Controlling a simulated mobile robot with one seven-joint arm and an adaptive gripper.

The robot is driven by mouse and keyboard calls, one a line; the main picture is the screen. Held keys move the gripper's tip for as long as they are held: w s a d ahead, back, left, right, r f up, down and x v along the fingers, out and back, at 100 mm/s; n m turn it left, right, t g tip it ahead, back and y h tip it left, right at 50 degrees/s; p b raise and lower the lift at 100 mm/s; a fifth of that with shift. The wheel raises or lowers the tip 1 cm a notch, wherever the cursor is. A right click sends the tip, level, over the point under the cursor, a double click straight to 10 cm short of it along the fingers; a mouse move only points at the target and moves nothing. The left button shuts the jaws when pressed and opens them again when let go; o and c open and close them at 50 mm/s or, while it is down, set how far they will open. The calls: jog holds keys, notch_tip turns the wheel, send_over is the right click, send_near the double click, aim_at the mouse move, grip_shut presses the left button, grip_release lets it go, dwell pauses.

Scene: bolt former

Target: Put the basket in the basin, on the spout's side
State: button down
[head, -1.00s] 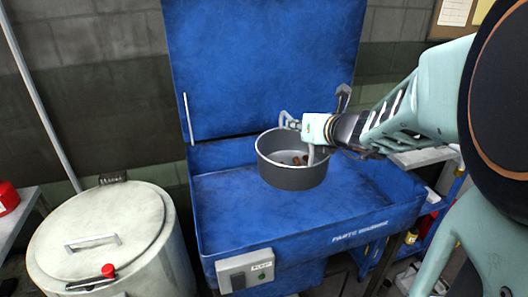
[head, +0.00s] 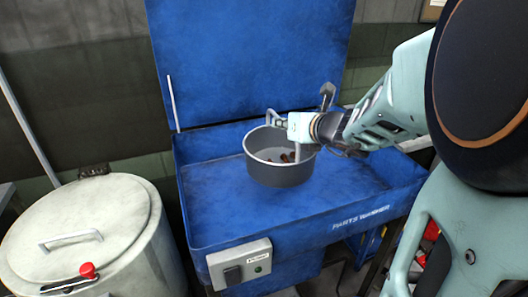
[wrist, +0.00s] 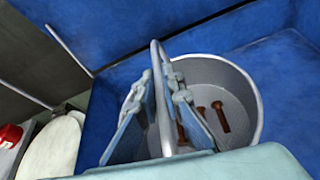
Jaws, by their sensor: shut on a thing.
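The basket (head: 280,170) is a round grey pan with several rusty bolts inside. It is over the middle of the blue basin (head: 215,215) of the parts washer, roughly upright; I cannot tell whether its bottom touches the basin floor. My gripper (head: 283,122) is shut on the basket's arched handle, which stands between the fingers in the wrist view (wrist: 157,80). The basket's wall (wrist: 235,70) and bolts show there too. A dark grey upright piece (head: 327,95), probably the spout, rises behind my wrist at the basin's back right. Its lower part is hidden by my arm.
The raised blue lid (head: 250,60) stands behind the basin. A control box (head: 240,262) is on the front wall. A pale round drum (head: 85,230) with a lid handle and red knob stands at left. The basin's front and left floor are clear.

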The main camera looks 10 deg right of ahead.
jog(key=w+d+f+b, duration=0.2)
jog(key=w+d+f, duration=0.6)
jog(key=d+f, duration=0.3)
jog(key=shift+w+f, duration=0.2)
jog(key=shift+f, duration=0.75)
jog(key=shift+d, duration=0.1)
jog(key=shift+f+b, duration=0.2)
jog(key=shift+b, duration=0.15)
jog(key=c, duration=2.1)
grip_release()
